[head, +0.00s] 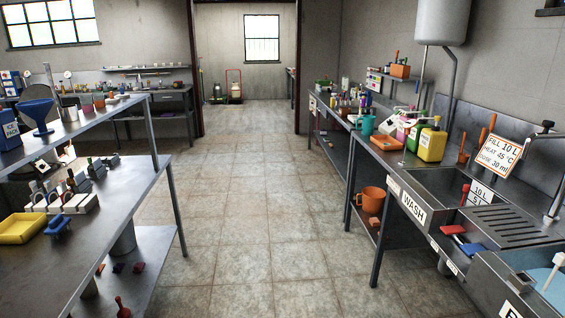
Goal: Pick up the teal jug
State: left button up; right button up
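A teal jug (368,126) stands upright on the metal bench at the right, behind the orange tray (387,143). It is small and far off in the head view. Small bottles stand close behind it. A pink container (404,129) and other containers stand to its right. Neither of my grippers is in view.
A sink unit marked WASH (413,207) fills the near right. A yellow canister (431,145) stands beyond the sink, and an orange jug (372,201) sits on the shelf below. A metal table (120,190) stands at the left. The tiled floor (260,190) between is clear.

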aim_at(368, 121)
jog(key=i+z, duration=0.1)
jog(key=i, duration=0.6)
jog(key=i+z, duration=0.15)
jog(key=i, duration=0.5)
jog(key=i+j+z, duration=0.1)
jog(key=i, duration=0.55)
jog(key=j, duration=0.1)
